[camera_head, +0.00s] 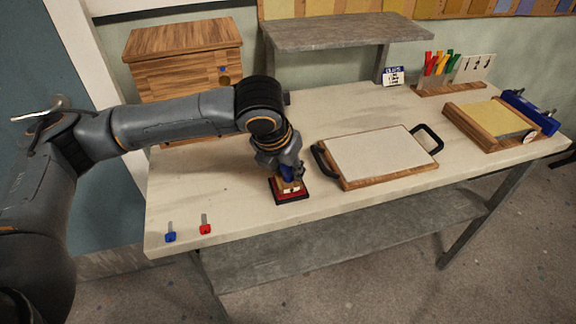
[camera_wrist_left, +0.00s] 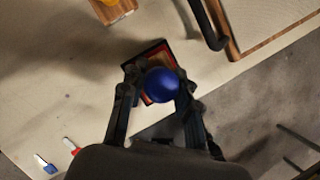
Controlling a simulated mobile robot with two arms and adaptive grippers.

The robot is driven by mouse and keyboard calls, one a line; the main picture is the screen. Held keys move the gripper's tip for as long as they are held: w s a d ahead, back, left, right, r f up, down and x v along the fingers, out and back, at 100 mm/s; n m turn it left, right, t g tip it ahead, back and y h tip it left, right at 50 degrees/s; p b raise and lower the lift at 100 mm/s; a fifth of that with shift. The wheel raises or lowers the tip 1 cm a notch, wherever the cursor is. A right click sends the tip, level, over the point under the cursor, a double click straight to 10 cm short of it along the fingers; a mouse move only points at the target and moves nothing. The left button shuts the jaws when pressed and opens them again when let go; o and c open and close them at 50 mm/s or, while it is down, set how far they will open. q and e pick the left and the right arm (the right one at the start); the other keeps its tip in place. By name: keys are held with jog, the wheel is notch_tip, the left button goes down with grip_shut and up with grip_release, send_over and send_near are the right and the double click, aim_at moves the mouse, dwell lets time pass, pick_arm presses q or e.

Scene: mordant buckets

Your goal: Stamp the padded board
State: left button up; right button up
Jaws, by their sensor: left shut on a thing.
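The padded board (camera_head: 375,155) lies at the middle of the table, a pale pad on a wooden base with a black handle at each end. My left gripper (camera_head: 287,173) points down just left of it, shut on a stamp with a blue knob (camera_wrist_left: 161,85) and a light wooden block (camera_head: 290,186). The stamp is over a red ink pad (camera_head: 292,196) in a dark tray, near the table's front edge. The tray also shows in the left wrist view (camera_wrist_left: 133,68). I cannot tell whether the stamp's face touches the ink. My right gripper is out of view.
A blue-handled tool (camera_head: 170,233) and a red-handled one (camera_head: 205,226) lie at the front left. A wooden frame with a yellow panel (camera_head: 490,119) and a blue roller-like thing (camera_head: 530,112) are at the right. A rack (camera_head: 448,89) and a small sign (camera_head: 393,76) stand behind.

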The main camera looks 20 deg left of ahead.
pick_arm(q)
jog(key=shift+s+f+p, duration=0.15)
jog(key=shift+f+p, duration=0.15)
jog(key=shift+p, duration=0.05)
dwell(1.5)
notch_tip(320, 180, up, 8)
jog(key=p, duration=0.9)
jog(key=shift+f, duration=0.3)
